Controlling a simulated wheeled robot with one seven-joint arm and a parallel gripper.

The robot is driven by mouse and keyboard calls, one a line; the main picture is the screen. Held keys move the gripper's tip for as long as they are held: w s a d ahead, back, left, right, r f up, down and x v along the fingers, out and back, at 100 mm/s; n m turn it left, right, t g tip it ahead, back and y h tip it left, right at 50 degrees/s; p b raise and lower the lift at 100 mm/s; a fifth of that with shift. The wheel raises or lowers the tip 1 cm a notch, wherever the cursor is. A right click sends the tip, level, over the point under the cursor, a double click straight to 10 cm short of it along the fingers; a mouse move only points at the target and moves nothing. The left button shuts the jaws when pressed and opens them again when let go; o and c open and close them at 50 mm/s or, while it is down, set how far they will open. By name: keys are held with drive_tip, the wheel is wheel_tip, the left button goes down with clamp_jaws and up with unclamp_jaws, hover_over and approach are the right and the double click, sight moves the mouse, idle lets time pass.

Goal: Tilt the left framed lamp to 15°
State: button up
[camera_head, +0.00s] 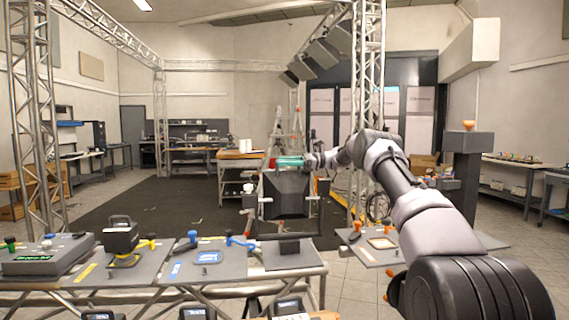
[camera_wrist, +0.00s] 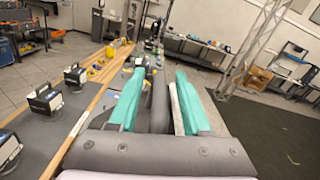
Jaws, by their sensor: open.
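The lamp's tilt angle is not readable.
The front table (camera_head: 235,283) carries grey panels with coloured knobs and a black box device (camera_head: 121,235). A wooden-topped bench (camera_head: 240,155) stands behind the lamp to the left. A truss post (camera_head: 368,80) rises to its right.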

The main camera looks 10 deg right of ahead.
clamp_jaws()
idle(1.4)
